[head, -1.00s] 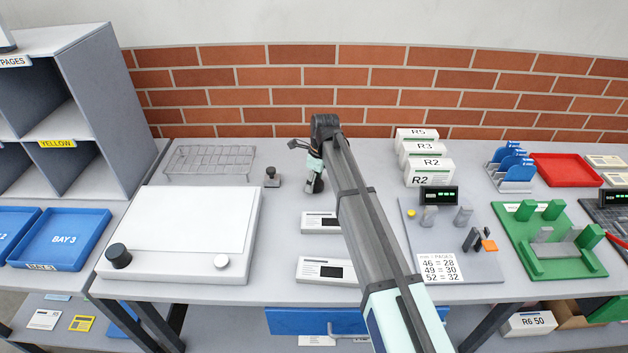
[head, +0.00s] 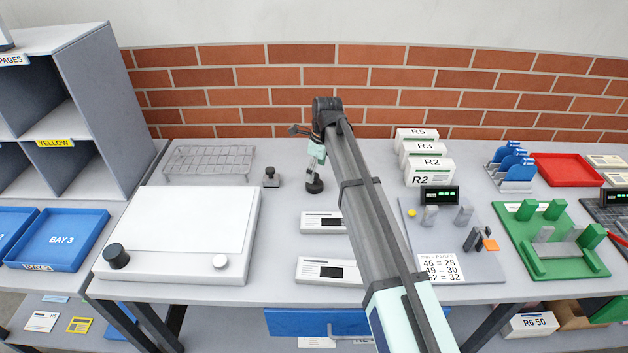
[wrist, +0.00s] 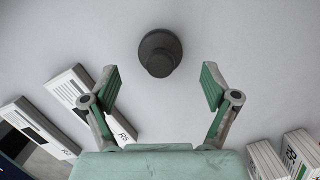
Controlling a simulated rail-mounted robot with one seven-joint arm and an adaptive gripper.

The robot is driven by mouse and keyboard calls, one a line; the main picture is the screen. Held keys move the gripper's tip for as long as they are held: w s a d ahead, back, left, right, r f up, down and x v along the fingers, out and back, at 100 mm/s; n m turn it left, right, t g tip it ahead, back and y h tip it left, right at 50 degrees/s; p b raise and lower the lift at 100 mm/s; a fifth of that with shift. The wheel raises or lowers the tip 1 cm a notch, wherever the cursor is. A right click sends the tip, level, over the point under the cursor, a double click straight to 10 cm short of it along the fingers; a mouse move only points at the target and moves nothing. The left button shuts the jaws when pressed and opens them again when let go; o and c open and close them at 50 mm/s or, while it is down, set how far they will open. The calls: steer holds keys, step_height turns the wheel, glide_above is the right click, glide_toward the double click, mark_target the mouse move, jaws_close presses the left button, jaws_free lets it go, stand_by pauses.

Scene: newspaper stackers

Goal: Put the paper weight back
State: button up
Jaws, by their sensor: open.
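Part of my gripper is hidden by my arm in the head view.
A white platform (head: 180,270) with a black knob (head: 117,255) stands left. A wire rack (head: 210,161) and a small dark-knobbed piece (head: 271,177) are behind it.

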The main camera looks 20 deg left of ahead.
steer(key=r, duration=0.4)
steer(key=d+r+b, duration=0.1)
steer(key=r, duration=0.2)
